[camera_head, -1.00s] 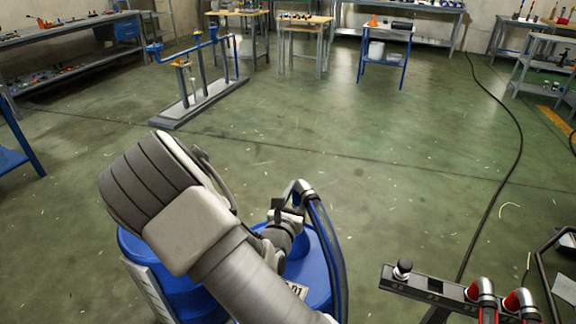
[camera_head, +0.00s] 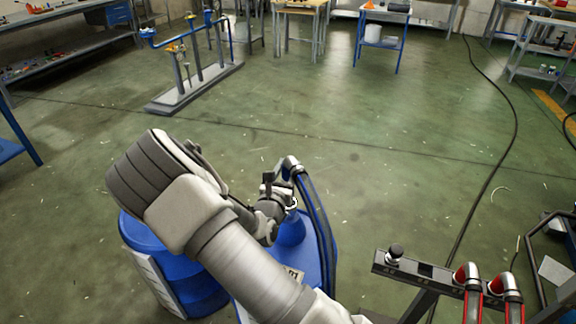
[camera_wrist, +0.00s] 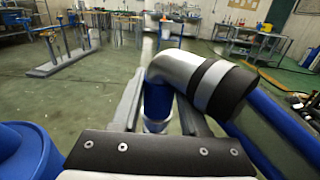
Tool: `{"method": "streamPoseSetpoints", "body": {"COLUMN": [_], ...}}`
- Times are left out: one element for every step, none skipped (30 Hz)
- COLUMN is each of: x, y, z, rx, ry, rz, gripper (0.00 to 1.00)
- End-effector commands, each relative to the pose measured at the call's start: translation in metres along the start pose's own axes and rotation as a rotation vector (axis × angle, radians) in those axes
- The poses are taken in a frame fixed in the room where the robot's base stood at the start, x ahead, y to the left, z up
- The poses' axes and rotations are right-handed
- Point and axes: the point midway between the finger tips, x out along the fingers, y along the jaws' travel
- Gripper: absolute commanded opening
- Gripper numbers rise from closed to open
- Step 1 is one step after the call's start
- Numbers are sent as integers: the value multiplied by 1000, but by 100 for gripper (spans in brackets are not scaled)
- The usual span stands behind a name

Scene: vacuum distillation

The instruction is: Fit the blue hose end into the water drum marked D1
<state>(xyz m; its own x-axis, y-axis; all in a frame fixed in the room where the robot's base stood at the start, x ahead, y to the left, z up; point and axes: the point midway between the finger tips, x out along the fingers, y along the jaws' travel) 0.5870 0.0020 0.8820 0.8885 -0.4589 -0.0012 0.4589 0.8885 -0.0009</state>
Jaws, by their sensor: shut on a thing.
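My gripper (camera_head: 279,188) is shut on the blue hose end, whose silver elbow (camera_head: 291,165) rises above the fingers. In the wrist view the elbow (camera_wrist: 180,70) bends right, and its blue lower part (camera_wrist: 157,100) stands between the fingers. The blue hose (camera_head: 319,215) drops along the drum's right side. The blue drum D1 (camera_head: 313,258) is below my gripper, its label (camera_head: 295,273) partly covered by my arm. A blue neck (camera_head: 291,232) shows under the hose end. I cannot tell whether the hose end is in the drum's opening.
Another blue drum (camera_head: 150,238) stands to the left, partly behind my arm. A grey rail with red hose elbows (camera_head: 468,274) is at the lower right. A black cable (camera_head: 492,180) runs along the floor. The middle floor is clear.

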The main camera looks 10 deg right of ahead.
Motion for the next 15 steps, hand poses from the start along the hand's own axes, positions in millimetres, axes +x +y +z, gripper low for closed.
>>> {"method": "streamPoseSetpoints", "body": {"x": [0, 0, 0, 0, 0, 0, 0, 0, 0, 0, 0, 0, 0, 0, 0], "y": [0, 0, 0, 0, 0, 0, 0, 0, 0, 0, -1, -1, -1, -1, 0], "z": [-6, -9, -13, -16, -19, -23, -26, -29, -33, -35, -38, -41, -43, -45, -47], "rx": [0, 0, 0, 0, 0, 1, 1, 1, 1, 1, 0, 0, 0, 0, 0], "ry": [-2, -2, -2, -2, -2, -2, -2, -3, -3, -3, -3, -3, -3, -3, -3], "rz": [0, 0, 0, -1, -1, -1, -1, -1, -1, -1, -1, -1, -1, -1, -1], "gripper": [0, 0, 0, 0, 0, 0, 0, 0, 0, 0, 0, 0, 0, 0, 0]}}
